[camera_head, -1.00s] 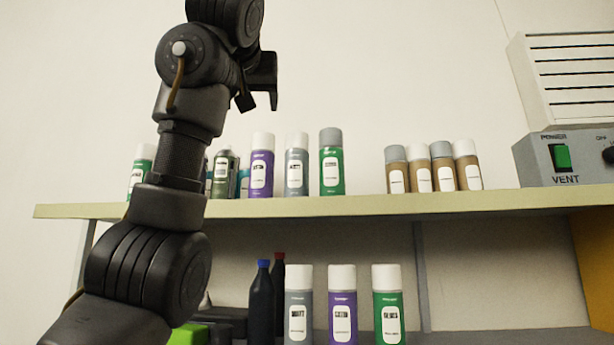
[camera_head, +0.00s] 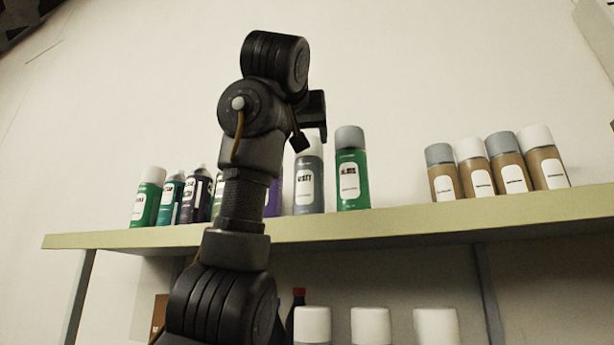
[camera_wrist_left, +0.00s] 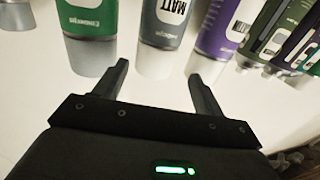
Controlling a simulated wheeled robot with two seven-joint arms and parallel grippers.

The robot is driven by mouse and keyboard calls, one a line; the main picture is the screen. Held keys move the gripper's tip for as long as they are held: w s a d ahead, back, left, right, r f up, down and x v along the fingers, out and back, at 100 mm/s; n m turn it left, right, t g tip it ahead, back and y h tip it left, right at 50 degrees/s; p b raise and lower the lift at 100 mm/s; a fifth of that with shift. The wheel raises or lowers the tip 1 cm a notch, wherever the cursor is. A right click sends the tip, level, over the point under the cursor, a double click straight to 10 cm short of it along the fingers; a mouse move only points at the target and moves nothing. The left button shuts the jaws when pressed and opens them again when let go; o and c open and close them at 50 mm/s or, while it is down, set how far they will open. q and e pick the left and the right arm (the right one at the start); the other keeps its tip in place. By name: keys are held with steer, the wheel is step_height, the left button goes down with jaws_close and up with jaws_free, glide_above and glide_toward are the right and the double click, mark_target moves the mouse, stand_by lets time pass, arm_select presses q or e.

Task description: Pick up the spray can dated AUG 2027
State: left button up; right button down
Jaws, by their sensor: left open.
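Several spray cans stand on the upper shelf; no date is readable, so I cannot tell which is AUG 2027. A grey can (camera_head: 309,190) with a white cap stands left of a green can (camera_head: 351,180) with a grey cap. A purple can (camera_head: 273,200) is mostly hidden behind my left arm. My left gripper (camera_head: 308,125) is open and empty, near the grey can's top. In the left wrist view, my gripper (camera_wrist_left: 158,70) points at the grey can (camera_wrist_left: 165,25) marked MATT, whose cap lies between the finger directions, with the green can (camera_wrist_left: 88,25) to the left.
More cans, including a green one (camera_head: 147,198), stand at the shelf's left. Several brown cans (camera_head: 512,165) stand at the right. The shelf edge (camera_head: 400,226) runs below them. White-capped cans (camera_head: 371,325) stand on the lower level. The shelf between green and brown cans is clear.

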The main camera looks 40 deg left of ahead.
mark_target(309, 151)
arm_select(q)
steer(key=x, duration=0.3)
steer(key=p+x, duration=0.1)
steer(key=x, duration=0.1)
steer(key=shift+w+d+f, duration=0.2)
steer(key=shift+w+f, duration=0.15)
steer(key=shift+w, duration=0.2)
steer(key=p+x, duration=0.4)
steer(key=shift+w+a+r, duration=0.15)
steer(key=shift+a+r, duration=0.05)
steer(key=shift+f, duration=0.1)
steer(key=shift+s, duration=0.2)
steer(key=shift+c, duration=0.9)
steer(key=shift+d, duration=0.15)
steer(key=shift+c, duration=1.3)
steer(key=c, duration=1)
arm_select(e)
steer(key=r, duration=0.2)
steer(key=w+r, duration=0.1)
steer(key=r, duration=0.2)
steer(key=shift+r, duration=0.3)
